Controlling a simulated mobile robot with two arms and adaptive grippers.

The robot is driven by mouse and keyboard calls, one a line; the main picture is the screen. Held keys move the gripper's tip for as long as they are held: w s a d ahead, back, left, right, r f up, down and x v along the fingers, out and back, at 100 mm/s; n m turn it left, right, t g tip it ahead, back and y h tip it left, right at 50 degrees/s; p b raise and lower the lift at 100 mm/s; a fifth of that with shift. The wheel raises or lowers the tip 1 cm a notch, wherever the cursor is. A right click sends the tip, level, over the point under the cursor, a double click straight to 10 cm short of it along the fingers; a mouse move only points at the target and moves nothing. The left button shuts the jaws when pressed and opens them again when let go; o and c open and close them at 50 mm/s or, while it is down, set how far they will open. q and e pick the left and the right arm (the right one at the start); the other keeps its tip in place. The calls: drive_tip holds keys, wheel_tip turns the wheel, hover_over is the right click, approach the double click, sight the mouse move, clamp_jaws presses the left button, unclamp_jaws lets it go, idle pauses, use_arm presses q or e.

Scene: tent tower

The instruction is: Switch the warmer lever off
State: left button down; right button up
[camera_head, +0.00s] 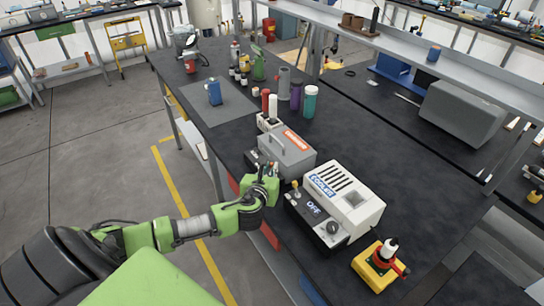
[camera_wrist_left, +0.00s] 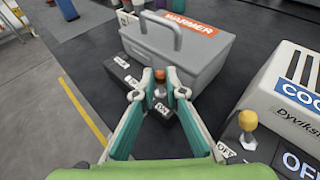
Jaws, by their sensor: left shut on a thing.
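The warmer (camera_head: 287,158) is a grey box with a handle on top and an orange WARMER label, on the dark bench. It also shows at the top of the left wrist view (camera_wrist_left: 190,60). Its lever (camera_wrist_left: 160,90) has an orange-brown knob and stands on the dark front ledge. My left gripper (camera_wrist_left: 160,78) is at the front of the warmer, its fingertips closed on the lever's knob. The head view hides the lever behind my gripper. My right gripper is not in view.
A white cooler (camera_head: 348,197) with its own yellow-knobbed lever (camera_wrist_left: 247,121) and an OFF sign stands close to the right of my left gripper. Bottles and cups (camera_head: 310,101) stand behind the warmer. The bench edge is near.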

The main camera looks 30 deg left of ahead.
use_arm(q)
drive_tip(key=p, duration=0.2)
drive_tip(key=a+r+n+g+h+p, duration=0.1)
drive_tip(key=p, duration=0.1)
drive_tip(key=shift+w+a+r+g+h+p, duration=0.1)
drive_tip(key=shift+w+a+g+h+p, duration=0.05)
drive_tip(key=shift+w+g+h+p, duration=0.15)
drive_tip(key=shift+a+n+h+p, duration=0.1)
drive_tip(key=shift+n+h+p, duration=0.2)
drive_tip(key=shift+p, duration=0.1)
drive_tip(key=shift+w+a+f+n+g+h+p, duration=0.15)
drive_tip(key=shift+a+f+n+g+h+p, duration=0.15)
drive_tip(key=shift+f+p, duration=0.1)
drive_tip(key=shift+a+f+n+g+h, duration=0.1)
drive_tip(key=shift+a+n+g+h, duration=0.15)
drive_tip(key=shift+g+h, duration=0.2)
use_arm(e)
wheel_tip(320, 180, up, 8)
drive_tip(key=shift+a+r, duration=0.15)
use_arm(q)
drive_tip(key=shift+d, duration=0.1)
drive_tip(key=c, duration=2.1)
unclamp_jaws()
drive_tip(key=shift+w+f, duration=0.1)
